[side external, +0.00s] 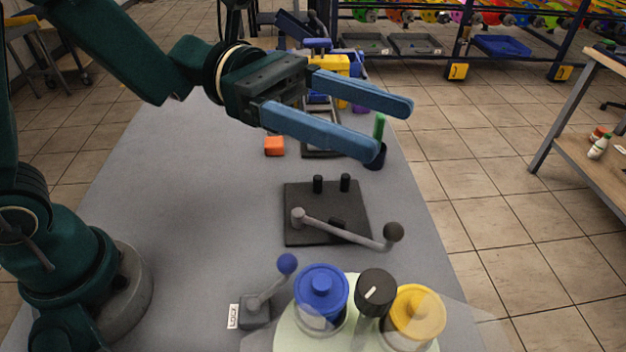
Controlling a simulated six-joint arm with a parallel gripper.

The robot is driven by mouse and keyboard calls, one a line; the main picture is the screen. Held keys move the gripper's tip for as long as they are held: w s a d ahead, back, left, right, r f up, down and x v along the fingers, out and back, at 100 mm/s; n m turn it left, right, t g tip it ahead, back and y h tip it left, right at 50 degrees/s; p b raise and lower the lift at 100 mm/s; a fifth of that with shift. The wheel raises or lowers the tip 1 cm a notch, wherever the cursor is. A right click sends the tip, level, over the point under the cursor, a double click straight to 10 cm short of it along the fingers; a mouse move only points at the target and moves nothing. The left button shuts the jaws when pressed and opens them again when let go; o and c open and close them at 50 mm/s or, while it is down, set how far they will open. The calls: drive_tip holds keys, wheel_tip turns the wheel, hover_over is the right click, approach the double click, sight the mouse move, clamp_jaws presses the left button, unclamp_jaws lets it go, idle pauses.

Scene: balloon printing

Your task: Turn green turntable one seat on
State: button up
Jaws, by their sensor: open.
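A pale green turntable (284,337) sits at the bottom edge of the side external view and is partly cut off. A blue lidded pot (321,287) and a yellow lidded pot (416,312) stand on it in clear seats. Between them rises a black knob (376,291) with a white mark. Left of the turntable is a lock lever with a blue ball (287,264), its arm tilted up to the right, beside a small white label (233,316). My gripper (388,128) is open and empty, its two blue fingers high above the table, well behind the turntable.
A black plate (305,233) with two pegs and a grey crank ending in a dark ball (392,232) lies between my gripper and the turntable. An orange block (274,146) and a dark cup with a green stick (379,128) are farther back. The table's left middle is clear.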

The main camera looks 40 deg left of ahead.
sight(369, 273)
drive_tip(key=s+d+f+m+g+y, duration=0.1)
drive_tip(key=f+m+g, duration=0.2)
drive_tip(key=g, duration=0.1)
drive_tip(key=s+d+f+m+g+y, duration=0.1)
drive_tip(key=s+d+f+m+g, duration=0.1)
drive_tip(key=f+m+g, duration=0.1)
drive_tip(key=s+d+f+m+g+y, duration=0.1)
drive_tip(key=d+f+m+g+y, duration=0.1)
drive_tip(key=g, duration=0.4)
drive_tip(key=shift+s+d+f+m, duration=0.15)
drive_tip(key=shift+s+f+m, duration=0.1)
drive_tip(key=shift+f, duration=0.4)
drive_tip(key=shift+s+d+f+m, duration=0.15)
drive_tip(key=shift+f+m, duration=0.1)
drive_tip(key=shift+f, duration=0.4)
drive_tip(key=shift+s+d+f, duration=0.1)
drive_tip(key=shift+s+d, duration=0.05)
drive_tip(key=shift+s, duration=0.05)
drive_tip(key=shift+x, duration=2.35)
clamp_jaws()
